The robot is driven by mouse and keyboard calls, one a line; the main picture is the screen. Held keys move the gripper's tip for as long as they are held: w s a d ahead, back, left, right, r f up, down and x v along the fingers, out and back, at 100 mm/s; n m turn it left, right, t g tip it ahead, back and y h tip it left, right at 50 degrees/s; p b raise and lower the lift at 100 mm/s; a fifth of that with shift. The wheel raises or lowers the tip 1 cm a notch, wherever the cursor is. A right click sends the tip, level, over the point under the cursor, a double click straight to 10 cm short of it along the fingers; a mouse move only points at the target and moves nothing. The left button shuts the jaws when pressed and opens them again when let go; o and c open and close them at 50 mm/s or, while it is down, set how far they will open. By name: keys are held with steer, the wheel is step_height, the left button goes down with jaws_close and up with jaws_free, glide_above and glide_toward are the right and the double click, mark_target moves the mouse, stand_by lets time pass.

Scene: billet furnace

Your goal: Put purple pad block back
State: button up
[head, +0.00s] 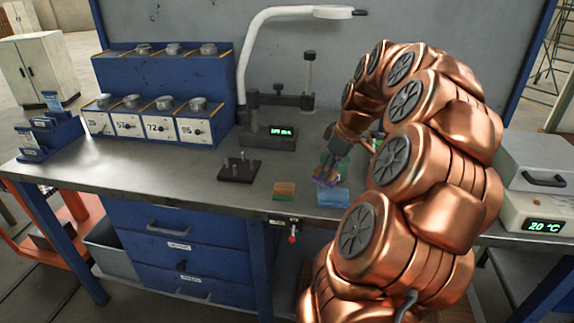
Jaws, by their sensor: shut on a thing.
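My gripper (333,169) is shut on the purple pad block (323,182), just above or at the workbench top (220,187). My arm and fingers cover part of the block, and I cannot tell whether it touches the bench. An orange and green block (284,191) lies to its left near the front edge. A blue block (333,197) lies just in front of it to the right. A green block (335,163) shows partly behind my gripper.
A black peg base (240,171) stands left of the blocks. A lamp and gauge stand (277,103) are behind. A blue rack (160,100) with several dishes and numbered boxes stands at the back left. A temperature unit (543,215) is at the right. The bench's left front is clear.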

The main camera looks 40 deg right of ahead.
steer(key=w, duration=0.3)
steer(key=w+p, duration=0.1)
steer(key=w, duration=0.3)
steer(key=w+f+p, duration=0.1)
steer(key=w, duration=0.3)
steer(key=shift+w+d, duration=0.1)
steer(key=shift+d, duration=0.05)
steer(key=shift+w+f, duration=0.25)
steer(key=shift+w, duration=0.7)
step_height(320, 180, down, 2)
steer(key=shift+s+f+p, duration=0.1)
steer(key=shift+f+p, duration=0.15)
steer(key=shift+p, duration=0.4)
steer(key=shift+f, duration=0.4)
steer(key=shift+f, duration=0.1)
steer(key=shift+f, duration=0.15)
steer(key=o, duration=1.1)
steer(key=shift+r, duration=0.2)
